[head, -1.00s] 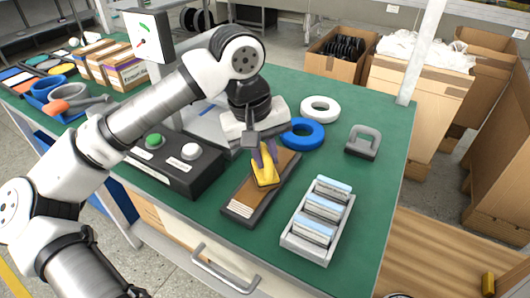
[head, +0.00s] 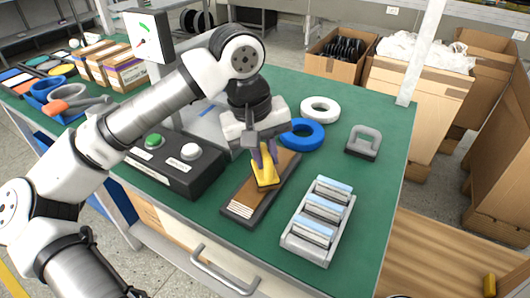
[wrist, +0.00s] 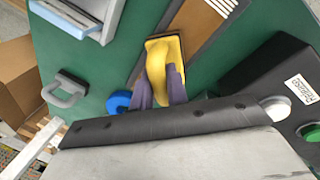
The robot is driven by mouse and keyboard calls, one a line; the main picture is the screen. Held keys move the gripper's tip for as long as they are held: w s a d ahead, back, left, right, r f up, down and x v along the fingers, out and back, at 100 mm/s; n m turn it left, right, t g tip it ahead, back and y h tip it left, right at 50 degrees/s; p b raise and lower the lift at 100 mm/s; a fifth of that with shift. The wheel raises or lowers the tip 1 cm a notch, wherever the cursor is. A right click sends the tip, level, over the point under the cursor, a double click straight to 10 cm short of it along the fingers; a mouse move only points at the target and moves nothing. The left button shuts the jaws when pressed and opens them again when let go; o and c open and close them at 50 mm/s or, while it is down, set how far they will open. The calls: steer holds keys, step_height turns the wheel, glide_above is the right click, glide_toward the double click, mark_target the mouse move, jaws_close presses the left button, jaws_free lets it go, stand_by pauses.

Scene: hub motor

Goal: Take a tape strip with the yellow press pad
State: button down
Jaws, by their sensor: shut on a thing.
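The yellow press pad (head: 265,177) is held in my gripper (head: 264,155), whose purple fingers are shut on its handle. In the wrist view the pad (wrist: 158,58) sits between the fingertips (wrist: 160,82). The pad is over the middle of a dark-framed brown tray (head: 236,190), with white tape strips (head: 240,209) at the tray's near end. Whether the pad touches the tray surface I cannot tell. In the wrist view the tray (wrist: 199,30) shows behind the pad.
A black box with green and white buttons (head: 174,170) stands left of the tray. A rack of silver cylinders (head: 318,222) is at the right. Blue (head: 302,133) and white (head: 320,109) rings and a grey handle piece (head: 363,142) lie farther back. Green table is clear between them.

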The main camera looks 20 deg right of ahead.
mark_target(265, 151)
steer(key=shift+r+p, duration=2.1)
steer(key=shift+r, duration=1.4)
steer(key=shift+f, duration=0.1)
